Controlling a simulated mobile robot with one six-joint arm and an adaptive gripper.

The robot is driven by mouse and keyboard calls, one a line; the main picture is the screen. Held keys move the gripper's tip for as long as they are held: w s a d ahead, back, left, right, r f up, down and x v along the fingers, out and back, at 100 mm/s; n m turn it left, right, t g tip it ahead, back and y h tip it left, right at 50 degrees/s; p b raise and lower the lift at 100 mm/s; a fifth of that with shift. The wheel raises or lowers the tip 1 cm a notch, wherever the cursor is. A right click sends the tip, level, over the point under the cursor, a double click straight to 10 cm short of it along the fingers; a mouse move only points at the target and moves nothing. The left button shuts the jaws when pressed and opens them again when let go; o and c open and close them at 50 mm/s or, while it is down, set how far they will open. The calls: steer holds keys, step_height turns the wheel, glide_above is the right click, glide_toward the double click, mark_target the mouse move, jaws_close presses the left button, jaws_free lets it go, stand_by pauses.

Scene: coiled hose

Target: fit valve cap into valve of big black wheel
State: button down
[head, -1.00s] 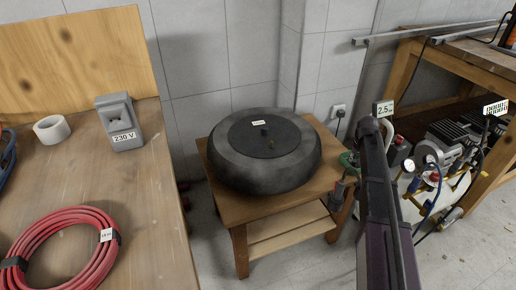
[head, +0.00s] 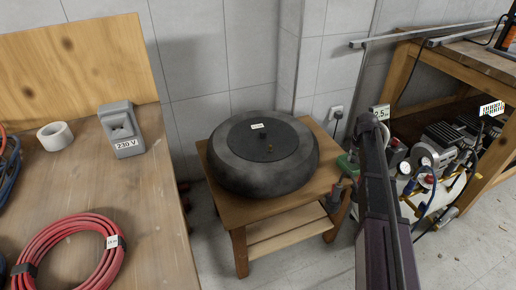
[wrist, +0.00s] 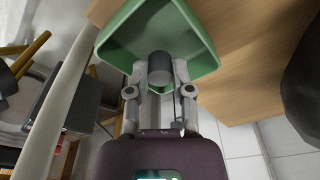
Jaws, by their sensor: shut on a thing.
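The big black wheel (head: 230,165) lies flat on a small wooden table (head: 240,215) in the head view. My gripper (wrist: 160,82) is shut on a dark grey cylindrical piece, which looks like the valve cap (wrist: 160,66), in the wrist view. The piece is over or inside a green open tray (wrist: 197,22); I cannot tell whether it touches the tray. The tray also shows partly in the head view (head: 347,163), right of the wheel. My arm hides much of that area.
A workbench (head: 150,215) at left holds a coiled red hose (head: 70,250), a tape roll (head: 55,136) and a grey 230 V box (head: 122,130). A compressor with gauges (head: 440,155) stands at right near another wooden bench (head: 470,50). A tiled wall is behind the wheel.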

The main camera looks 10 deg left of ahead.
steer(key=shift+r+p, duration=0.7)
steer(key=shift+r, duration=0.15)
steer(key=shift+r, duration=0.15)
step_height(320, 180, up, 48)
steer(key=p, duration=4.8)
steer(key=shift+s, duration=0.1)
